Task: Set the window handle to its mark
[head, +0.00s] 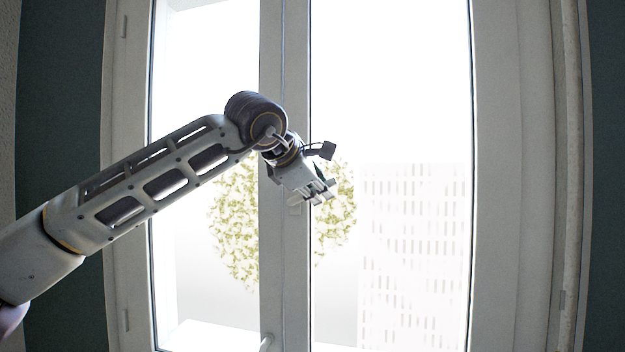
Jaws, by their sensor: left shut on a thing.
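The white window handle (295,208) sits on the middle post of the window (296,260). Only its light base shows clearly; the lever is mostly hidden by my left gripper. My left gripper (320,194) is at the handle, tilted down to the right, and is shut on it. How far the handle is turned is hard to tell. I cannot make out a mark. My right gripper is not in view.
Bright glass panes (410,100) lie on both sides of the post. A small light knob or lever end (266,342) shows low on the post. Dark green wall (607,180) borders the frame. A tree and a building show outside.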

